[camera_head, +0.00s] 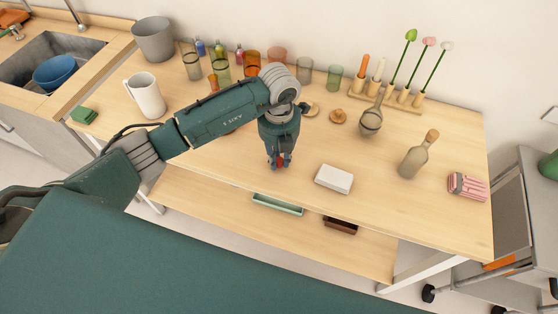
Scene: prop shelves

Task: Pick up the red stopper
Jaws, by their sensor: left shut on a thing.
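My left gripper (279,161) points down over the front part of the wooden table, left of a white box. It is shut on a small red thing, the red stopper (280,160), of which only a little shows between the fingers. I cannot tell whether the stopper touches the tabletop. My right gripper does not show.
On the table (400,205) are a white box (333,179), a corked bottle (414,160), a pink striped stack (467,186), a white pitcher (146,96) and several coloured glasses. A wooden rack (385,97) holds flowers at the back. The front right tabletop is clear.

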